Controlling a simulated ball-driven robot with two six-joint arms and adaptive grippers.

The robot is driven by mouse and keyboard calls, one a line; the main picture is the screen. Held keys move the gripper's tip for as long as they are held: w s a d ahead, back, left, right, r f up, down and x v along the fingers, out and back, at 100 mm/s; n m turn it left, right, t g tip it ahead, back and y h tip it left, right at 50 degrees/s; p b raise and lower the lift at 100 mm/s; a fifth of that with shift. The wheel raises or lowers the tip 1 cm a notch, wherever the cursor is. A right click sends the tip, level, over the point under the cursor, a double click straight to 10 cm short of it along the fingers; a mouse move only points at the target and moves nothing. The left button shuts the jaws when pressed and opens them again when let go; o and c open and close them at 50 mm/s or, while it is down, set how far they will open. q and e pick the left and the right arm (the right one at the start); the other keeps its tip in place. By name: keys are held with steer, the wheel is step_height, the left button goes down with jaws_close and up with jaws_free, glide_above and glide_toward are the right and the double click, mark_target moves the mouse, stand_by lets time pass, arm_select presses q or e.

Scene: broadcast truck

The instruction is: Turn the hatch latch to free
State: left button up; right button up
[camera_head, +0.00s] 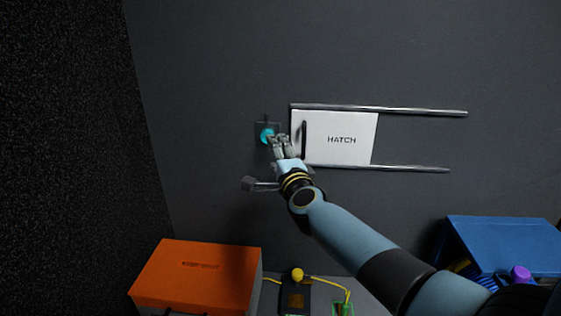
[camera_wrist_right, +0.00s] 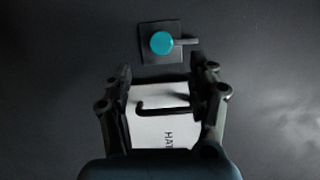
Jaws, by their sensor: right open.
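The hatch latch is a teal round knob (camera_head: 266,134) on a small dark square plate, left of the white HATCH panel (camera_head: 352,139). A thin lever points up from it in the head view. In the wrist view the teal knob (camera_wrist_right: 162,43) shows with its lever (camera_wrist_right: 186,41) to the right. My right gripper (camera_head: 275,141) is in front of the latch's lower right edge in the head view. In the wrist view my right gripper (camera_wrist_right: 161,71) is open and empty, its fingertips short of the plate. The panel (camera_wrist_right: 160,130) shows between the fingers. My left gripper is out of view.
Two metal rails (camera_head: 405,111) run along the panel's top and bottom. An orange box (camera_head: 196,280) stands low at left. A blue bin (camera_head: 508,240) stands at right. A yellow-knobbed device (camera_head: 297,274) with a yellow cable lies between.

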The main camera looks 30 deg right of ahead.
steer(key=shift+v, duration=1.85)
